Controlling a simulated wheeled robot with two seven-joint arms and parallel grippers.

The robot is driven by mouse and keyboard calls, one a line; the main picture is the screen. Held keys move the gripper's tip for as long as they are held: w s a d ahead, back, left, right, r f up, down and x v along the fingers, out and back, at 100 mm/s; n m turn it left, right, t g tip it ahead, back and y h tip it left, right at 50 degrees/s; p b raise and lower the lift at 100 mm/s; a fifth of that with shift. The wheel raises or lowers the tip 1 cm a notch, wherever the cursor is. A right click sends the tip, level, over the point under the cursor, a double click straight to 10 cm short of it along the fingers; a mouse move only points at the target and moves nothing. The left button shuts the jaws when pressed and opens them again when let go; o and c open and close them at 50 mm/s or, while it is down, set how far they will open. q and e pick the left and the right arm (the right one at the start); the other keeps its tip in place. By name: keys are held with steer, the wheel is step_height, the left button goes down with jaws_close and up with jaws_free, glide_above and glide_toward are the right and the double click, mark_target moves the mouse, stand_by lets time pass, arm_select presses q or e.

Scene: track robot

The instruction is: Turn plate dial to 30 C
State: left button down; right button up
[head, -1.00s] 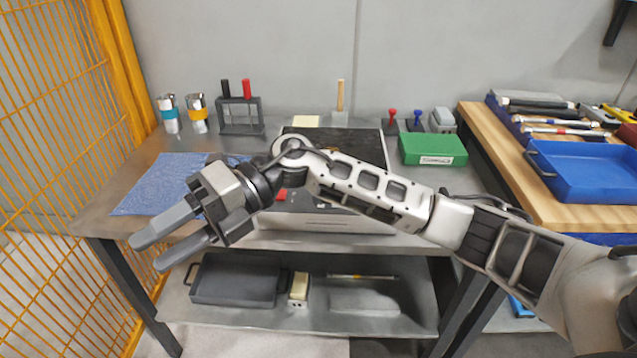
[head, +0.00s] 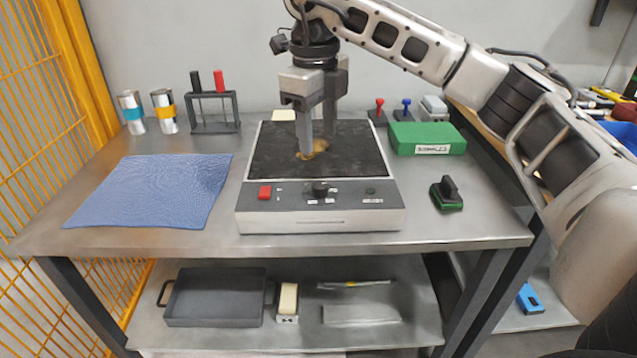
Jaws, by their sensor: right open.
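The hot plate (head: 261,210) stands on the metal table, with a dark top surface (head: 272,160). Its front panel carries a red switch (head: 265,192) at the left and a black dial (head: 320,188) near the middle. The dial's markings are too small to read. My right gripper (head: 317,150) points down over the dark top, behind the dial and apart from it. It is open. My left gripper is not in view.
A blue cloth (head: 150,190) lies left of the plate. A green box (head: 428,138) and a small black-handled green block (head: 447,194) are at right. Cans (head: 164,111) and a rack (head: 215,112) stand back left. A dark tray (head: 215,297) sits on the lower shelf.

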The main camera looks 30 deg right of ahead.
mark_target(319, 185)
steer(key=f, duration=0.5)
steer(key=f+b, duration=0.1)
steer(key=f, duration=0.4)
steer(key=shift+w+d, duration=0.1)
steer(key=shift+d, duration=0.1)
steer(key=c, duration=1)
